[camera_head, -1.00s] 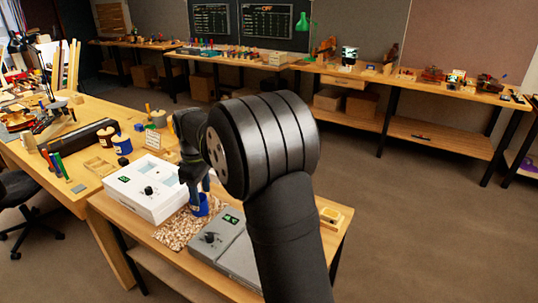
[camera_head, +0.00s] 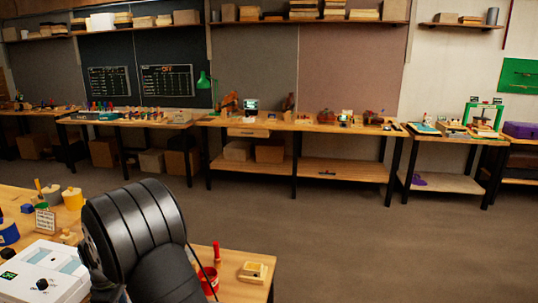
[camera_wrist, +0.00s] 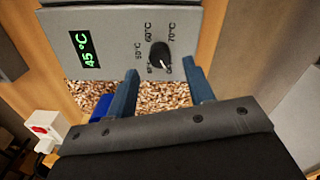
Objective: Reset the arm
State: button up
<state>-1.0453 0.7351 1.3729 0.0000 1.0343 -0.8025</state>
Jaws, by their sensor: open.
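My gripper (camera_wrist: 160,93) shows in the wrist view with its two blue-grey fingers apart and nothing between them. It is over a patch of brown and cream granules (camera_wrist: 165,95), beside a grey box (camera_wrist: 125,35) with a black knob and a green display reading 45 °C. The gripper is out of sight in the head view, where only my black arm stands at the lower left.
A white box (camera_head: 45,268) with a dial stands left of my arm on the near bench. A red cup (camera_head: 208,280) and a small yellow block (camera_head: 253,271) are right of it. A blue thing (camera_wrist: 102,107) lies beside the left finger. Open floor (camera_head: 350,230) separates the benches.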

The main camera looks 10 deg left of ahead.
jog(key=shift+f, duration=2.05)
notch_tip(320, 180, up, 18)
notch_tip(320, 180, down, 17)
jog(key=shift+f, duration=0.55)
jog(key=m, duration=0.5)
jog(key=shift+r, duration=0.1)
jog(key=m, duration=0.4)
jog(key=shift+m, duration=0.4)
jog(key=m, duration=0.4)
jog(key=shift+m, duration=0.3)
jog(key=m, duration=0.4)
